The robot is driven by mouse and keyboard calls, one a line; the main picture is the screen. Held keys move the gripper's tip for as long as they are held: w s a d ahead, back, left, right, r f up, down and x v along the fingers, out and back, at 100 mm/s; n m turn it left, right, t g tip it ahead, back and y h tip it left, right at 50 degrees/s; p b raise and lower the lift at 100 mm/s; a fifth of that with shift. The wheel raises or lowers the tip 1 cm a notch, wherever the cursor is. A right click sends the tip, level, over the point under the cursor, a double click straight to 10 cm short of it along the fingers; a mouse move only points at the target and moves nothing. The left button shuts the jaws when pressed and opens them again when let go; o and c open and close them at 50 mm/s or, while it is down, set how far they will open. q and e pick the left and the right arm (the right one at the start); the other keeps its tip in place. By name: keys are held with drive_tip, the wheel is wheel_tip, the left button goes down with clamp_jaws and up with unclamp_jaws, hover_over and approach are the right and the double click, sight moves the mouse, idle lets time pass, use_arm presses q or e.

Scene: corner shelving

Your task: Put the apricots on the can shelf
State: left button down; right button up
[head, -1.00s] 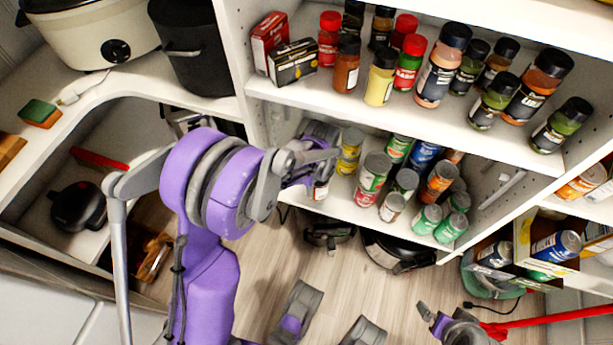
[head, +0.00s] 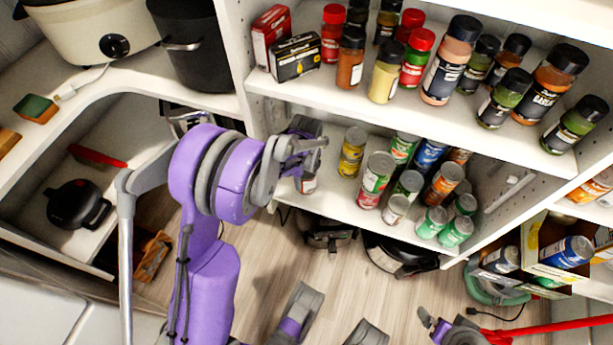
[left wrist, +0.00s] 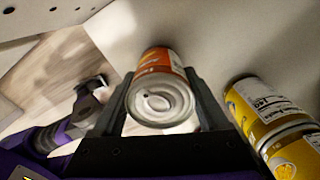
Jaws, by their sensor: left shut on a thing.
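My left gripper (head: 306,152) is shut on a can with an orange-red label (left wrist: 160,90), seen top-first between the fingers in the left wrist view. I take it as the apricots; no name is readable. The can's lower part (head: 308,184) shows below the gripper in the head view, at the left end of the can shelf (head: 335,203). I cannot tell whether it touches the shelf. My right gripper (head: 434,321) is small at the bottom right of the head view, away from the shelf; its jaws are unclear.
Yellow cans (head: 352,152) stand right of the held can, with several others (head: 375,178) further right. Spice jars (head: 383,75) and two boxes (head: 295,57) fill the shelf above. A strip of bare shelf lies between the held can and the others.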

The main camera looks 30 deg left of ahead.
use_arm(q)
drive_tip(key=shift+f, duration=0.2)
unclamp_jaws()
drive_tip(key=shift+r+p, duration=1.25)
drive_tip(key=shift+r, duration=2.75)
drive_tip(key=shift+d+f, duration=0.1)
